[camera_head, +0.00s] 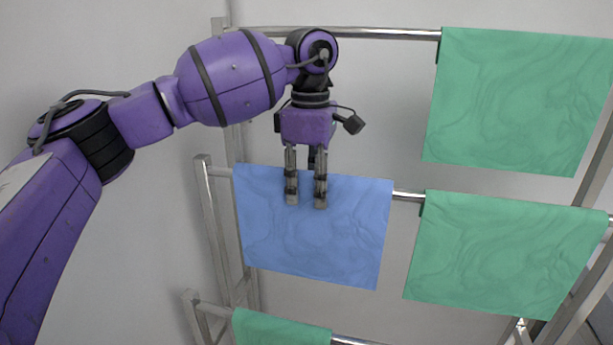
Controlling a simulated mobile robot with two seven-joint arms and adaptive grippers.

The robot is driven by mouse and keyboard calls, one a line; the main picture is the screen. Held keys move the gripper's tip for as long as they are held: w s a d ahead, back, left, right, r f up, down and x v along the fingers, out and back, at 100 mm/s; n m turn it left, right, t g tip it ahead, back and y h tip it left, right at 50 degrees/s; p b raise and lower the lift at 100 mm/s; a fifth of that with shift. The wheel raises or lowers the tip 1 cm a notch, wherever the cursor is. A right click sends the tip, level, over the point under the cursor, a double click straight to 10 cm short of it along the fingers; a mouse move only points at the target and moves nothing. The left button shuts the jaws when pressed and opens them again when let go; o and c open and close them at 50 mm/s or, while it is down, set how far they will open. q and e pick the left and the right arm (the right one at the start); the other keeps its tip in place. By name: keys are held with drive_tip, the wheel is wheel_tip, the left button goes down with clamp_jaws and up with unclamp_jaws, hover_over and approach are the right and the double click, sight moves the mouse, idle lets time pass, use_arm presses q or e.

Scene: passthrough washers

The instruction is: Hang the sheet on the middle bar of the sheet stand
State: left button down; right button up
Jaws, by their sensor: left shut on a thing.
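A blue sheet (315,245) hangs at the left part of the middle bar (408,196) of the sheet stand (212,215), its front side draping down. Bare bar shows on both sides of it. My left gripper (306,205) comes from above, its fingers pointing down in front of the sheet's upper part. It is shut on the blue sheet near its top edge. The exact grip between the fingers is hard to see. My right gripper is not in view.
A green sheet (520,100) hangs on the top bar (385,34) at right. Another green sheet (505,255) hangs on the middle bar, right of the blue one, with a narrow gap. A third green sheet (278,330) hangs on the lower bar. A pale wall stands behind.

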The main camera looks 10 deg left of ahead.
use_arm(q)
drive_tip(key=shift+f, duration=0.25)
